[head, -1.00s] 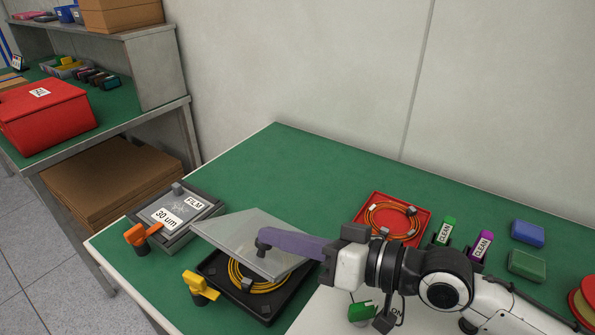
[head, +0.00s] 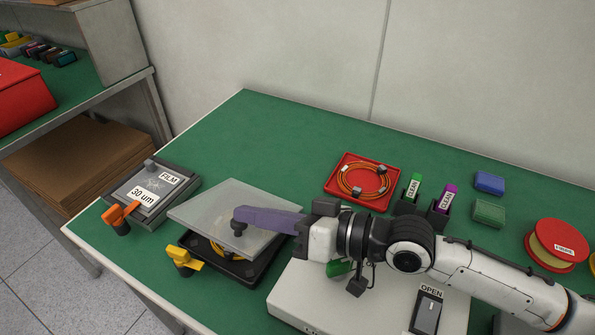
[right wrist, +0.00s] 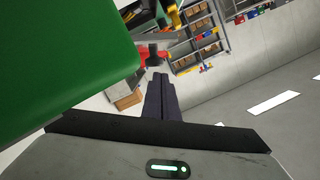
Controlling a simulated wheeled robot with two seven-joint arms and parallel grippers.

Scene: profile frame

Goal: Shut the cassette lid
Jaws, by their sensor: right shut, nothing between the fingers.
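The cassette is a black tray (head: 247,281) on the green table, with yellow cable (head: 215,248) partly visible inside. Its flat grey lid (head: 205,208) is partly open, tilted above the tray, with a gap along the front-left side. My right gripper (head: 240,220) reaches in from the right with its purple fingers closed and empty. Its dark tips overlap the lid's upper face in the head view; whether they touch it I cannot tell. The closed fingers also show in the right wrist view (right wrist: 160,82), where the lid is not clearly seen. My left gripper is not in view.
A yellow clamp (head: 183,261) stands at the tray's front-left. A grey film box (head: 177,200) with an orange clamp (head: 117,216) is to the left. A red tray (head: 338,190) with orange cable lies behind my gripper. A pale case (head: 300,297) sits below my arm.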

